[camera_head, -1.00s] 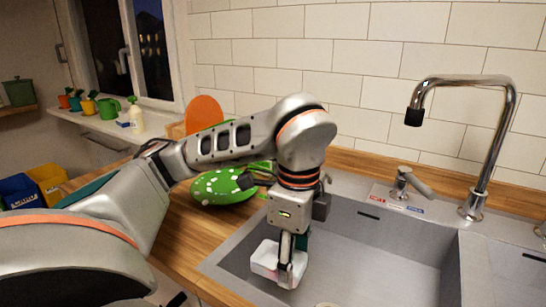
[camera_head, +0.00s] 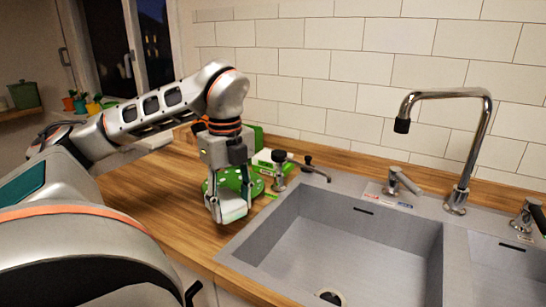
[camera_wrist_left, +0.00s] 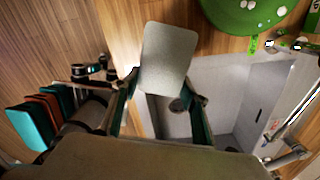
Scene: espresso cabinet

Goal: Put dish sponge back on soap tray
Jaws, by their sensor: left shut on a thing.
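My left gripper (camera_head: 229,203) is shut on a pale, block-shaped dish sponge (camera_head: 233,212). It holds the sponge low over or at the wooden counter, left of the sink; I cannot tell whether the sponge touches the wood. In the left wrist view the sponge (camera_wrist_left: 170,58) is a light grey rounded rectangle between the fingertips (camera_wrist_left: 168,90). I cannot identify the soap tray with certainty. A green and white item (camera_head: 266,160) lies behind the gripper, partly hidden. My right gripper is not in view.
A green, white-dotted round thing (camera_wrist_left: 243,14) lies on the counter (camera_head: 150,210), just behind the gripper. A dark-topped dispenser (camera_head: 279,170) stands at the sink's back left corner. The sink basin (camera_head: 345,245) looks empty. A tall tap (camera_head: 465,150) rises at the right.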

